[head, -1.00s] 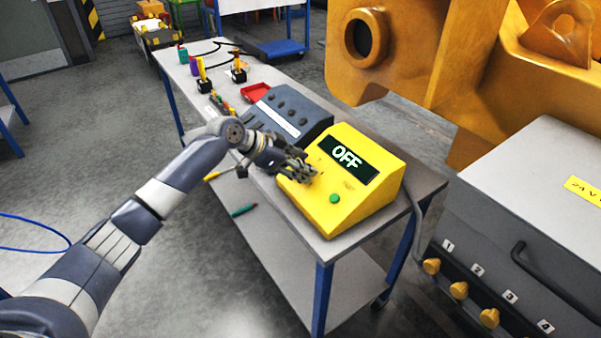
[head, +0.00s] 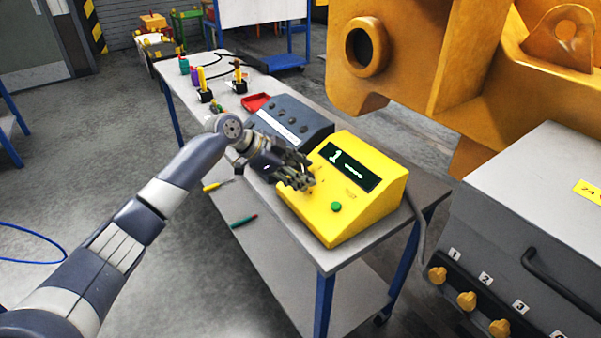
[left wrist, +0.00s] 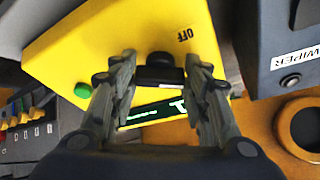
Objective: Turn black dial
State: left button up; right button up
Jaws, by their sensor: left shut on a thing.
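The yellow control box (head: 350,212) stands on the grey cart, with a green button (head: 336,207) and a dark display (head: 347,168) that reads "1" and some smaller marks. My left gripper (head: 306,184) is at the box's sloped face and hides the dial in the head view. In the left wrist view the black dial (left wrist: 159,68) sits between the two fingers of my left gripper (left wrist: 160,72), which are shut on it. The word OFF is printed on the box beside the dial. My right gripper is not in view.
A dark grey box (head: 290,120) with knobs stands right beside the yellow box. A large orange casting (head: 400,60) and a grey cabinet (head: 540,210) with yellow knobs are at the right.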

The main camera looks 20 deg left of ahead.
pick_arm(q)
jog(key=o, duration=1.1)
jog(key=shift+c, duration=0.2)
jog(key=v, duration=1.2)
